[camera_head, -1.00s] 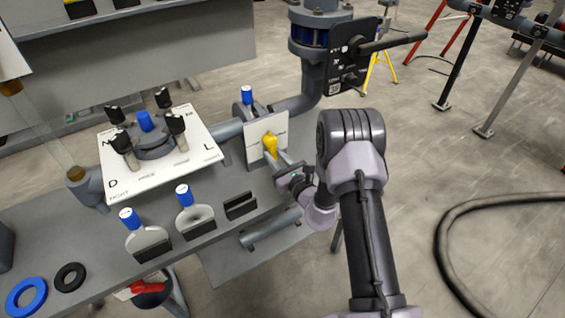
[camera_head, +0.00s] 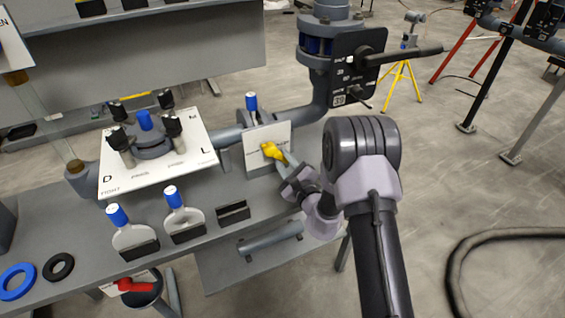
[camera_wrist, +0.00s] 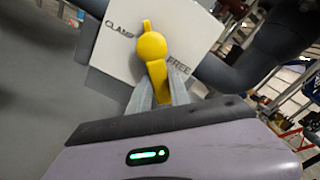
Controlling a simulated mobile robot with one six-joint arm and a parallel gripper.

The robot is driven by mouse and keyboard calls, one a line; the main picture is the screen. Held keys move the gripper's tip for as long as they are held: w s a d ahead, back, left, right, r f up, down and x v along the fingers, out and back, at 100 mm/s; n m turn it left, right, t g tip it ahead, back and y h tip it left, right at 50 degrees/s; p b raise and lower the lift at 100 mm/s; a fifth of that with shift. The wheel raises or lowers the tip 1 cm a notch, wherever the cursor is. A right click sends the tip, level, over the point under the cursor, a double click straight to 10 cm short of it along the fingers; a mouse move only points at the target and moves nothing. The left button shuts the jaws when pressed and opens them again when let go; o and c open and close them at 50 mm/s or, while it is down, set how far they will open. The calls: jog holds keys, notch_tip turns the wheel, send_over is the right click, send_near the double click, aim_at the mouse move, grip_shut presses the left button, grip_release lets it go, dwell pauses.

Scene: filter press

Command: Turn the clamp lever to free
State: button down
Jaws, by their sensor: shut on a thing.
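The clamp lever (camera_head: 271,151) is yellow, with a round hub on a white label plate (camera_head: 282,135). In the wrist view the lever (camera_wrist: 151,47) has a short tip pointing up and a longer handle pointing down. The plate (camera_wrist: 110,62) there reads CLAMP on the left and FREE on the right. My gripper (camera_wrist: 160,82) is shut on the lever's handle below the hub, one finger on each side. In the head view my gripper (camera_head: 287,160) reaches the lever from the lower right.
A white plate with several black knobs (camera_head: 120,139) lies left of the lever. Two blue-topped paddles (camera_head: 184,222) and a black block (camera_head: 233,211) stand at the bench front. A black panel with a long handle (camera_head: 352,66) rises behind my arm.

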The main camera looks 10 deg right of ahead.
dwell(0.6)
jog(key=c, duration=1.2)
grip_release()
jog(key=p+v, duration=0.1)
jog(key=v, duration=1.6)
jog(key=shift+s, duration=0.15)
jog(key=shift+r, duration=0.15)
